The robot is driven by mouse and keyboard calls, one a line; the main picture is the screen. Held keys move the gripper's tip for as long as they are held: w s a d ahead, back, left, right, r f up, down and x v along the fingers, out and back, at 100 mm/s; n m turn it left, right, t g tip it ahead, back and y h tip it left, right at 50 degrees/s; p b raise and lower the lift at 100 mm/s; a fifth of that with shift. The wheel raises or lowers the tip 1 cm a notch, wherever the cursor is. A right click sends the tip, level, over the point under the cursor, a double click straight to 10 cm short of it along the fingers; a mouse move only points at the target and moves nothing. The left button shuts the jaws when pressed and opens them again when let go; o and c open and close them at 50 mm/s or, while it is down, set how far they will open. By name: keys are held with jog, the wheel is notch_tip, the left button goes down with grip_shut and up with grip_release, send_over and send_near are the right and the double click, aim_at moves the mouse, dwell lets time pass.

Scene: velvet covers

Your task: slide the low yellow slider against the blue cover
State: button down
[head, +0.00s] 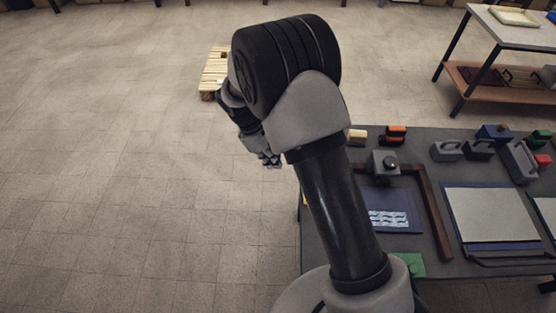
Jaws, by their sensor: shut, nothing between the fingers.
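A dark blue flat piece (402,197), which may be the blue cover, lies on the dark grey table, partly hidden by my arm; a pale patterned patch shows on it. A pale yellow block (357,136) stands near the table's far left corner. A small bit of yellow (305,199) shows at the left table edge, mostly hidden by my arm. I cannot tell which of these is the low yellow slider. My gripper (272,162) is shut and empty, left of the table in the picture with floor behind it, apart from all these things.
A brown bar frame (431,205) borders the blue piece. A grey block with a black knob (385,163) stands by its far bar. A red-orange and black object (393,135), several grey handled blocks and a pale panel (489,215) occupy the table. Open floor lies left.

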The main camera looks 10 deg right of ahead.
jog(key=s+d+f+b, duration=0.2)
jog(key=d+f, duration=0.4)
jog(key=f, duration=0.3)
jog(key=shift+s+d+b, duration=0.25)
jog(key=shift+d+b, duration=0.05)
jog(key=shift+b, duration=0.45)
jog(key=d, duration=0.4)
jog(key=s+d+p, duration=0.1)
jog(key=d, duration=0.3)
jog(key=s+d, duration=0.1)
jog(key=d, duration=0.3)
jog(key=shift+s, duration=0.2)
jog(key=v, duration=1.2)
